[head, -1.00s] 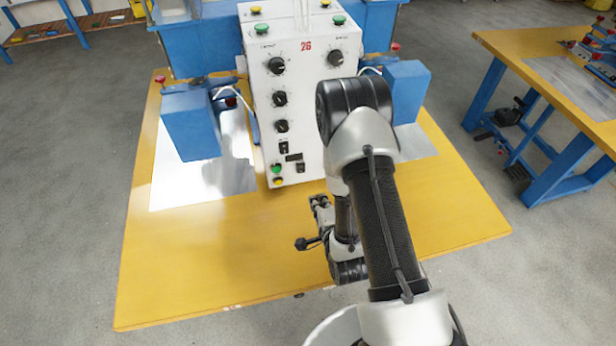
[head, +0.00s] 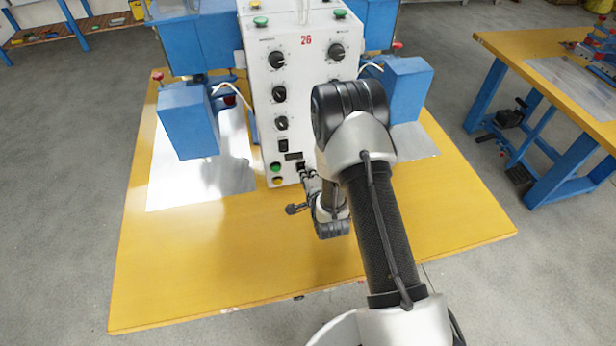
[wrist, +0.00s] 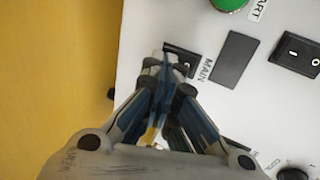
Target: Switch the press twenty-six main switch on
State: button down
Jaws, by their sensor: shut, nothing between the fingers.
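The white control box of press 26 (head: 296,95) stands on the yellow table in the head view, with a red "26" near its top. The main switch (wrist: 180,57) is a small black rocker beside the printed word MAIN in the wrist view. My gripper (wrist: 170,64) is shut and empty, its fingertips in front of the switch and covering part of it. I cannot tell whether the tips touch it. In the head view my gripper (head: 306,174) is at the low front of the box. Which way the rocker is tipped is hidden.
A dark rectangular display (wrist: 235,59), a second black rocker (wrist: 297,55) and a green START button (wrist: 228,4) are near the main switch. Blue press blocks (head: 188,120) flank the box. The front of the yellow table (head: 210,260) is clear.

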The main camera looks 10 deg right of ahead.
jog(key=shift+w+f+b, duration=0.2)
jog(key=shift+w+b, duration=0.2)
jog(key=shift+b, duration=0.15)
jog(key=shift+r, duration=0.15)
jog(key=shift+r+p, duration=0.35)
jog(key=shift+r, duration=0.35)
